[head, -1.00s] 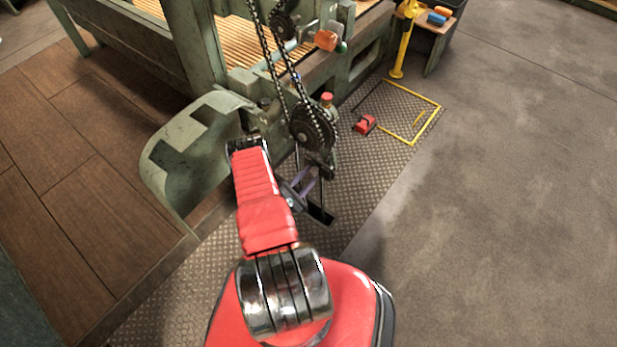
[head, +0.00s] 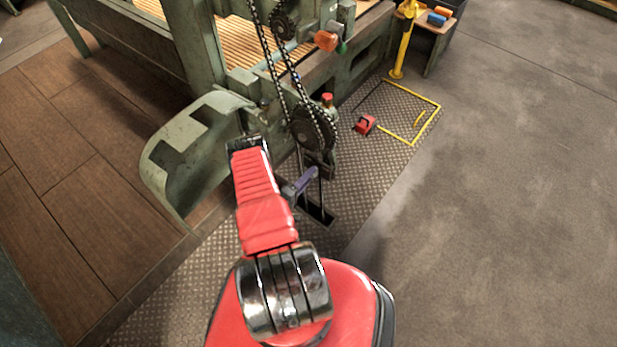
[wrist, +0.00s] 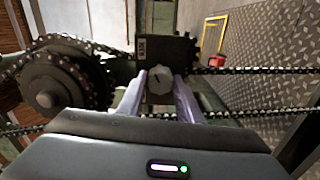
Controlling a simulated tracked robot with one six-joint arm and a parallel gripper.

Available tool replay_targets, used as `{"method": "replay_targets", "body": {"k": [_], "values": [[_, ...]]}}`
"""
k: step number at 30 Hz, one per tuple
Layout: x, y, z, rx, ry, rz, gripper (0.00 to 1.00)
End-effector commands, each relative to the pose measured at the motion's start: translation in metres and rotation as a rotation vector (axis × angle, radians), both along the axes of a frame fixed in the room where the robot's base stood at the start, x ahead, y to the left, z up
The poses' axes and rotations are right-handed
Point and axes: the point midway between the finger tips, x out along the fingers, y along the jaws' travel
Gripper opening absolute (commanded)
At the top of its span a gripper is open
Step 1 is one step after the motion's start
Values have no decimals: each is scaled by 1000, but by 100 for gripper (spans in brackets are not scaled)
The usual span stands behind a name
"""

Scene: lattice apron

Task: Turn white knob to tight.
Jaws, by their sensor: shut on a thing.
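In the head view my gripper (head: 311,174) is low beside the chain drive, and the knob cannot be made out there. The label's writing is too small to read.
A chain (wrist: 250,70) runs right across the wrist view, close to the fingers, from a large dark sprocket (wrist: 62,85). In the head view a curved green guard (head: 165,165) stands left of my arm. A red object (head: 365,124) lies on the floor plate.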

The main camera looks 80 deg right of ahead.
Motion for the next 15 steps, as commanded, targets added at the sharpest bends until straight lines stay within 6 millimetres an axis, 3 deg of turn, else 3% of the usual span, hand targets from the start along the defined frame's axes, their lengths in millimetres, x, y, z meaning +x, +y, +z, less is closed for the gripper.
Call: {"method": "replay_targets", "body": {"k": [15], "values": [[0,1,-4,-154,-383,4,10]]}}
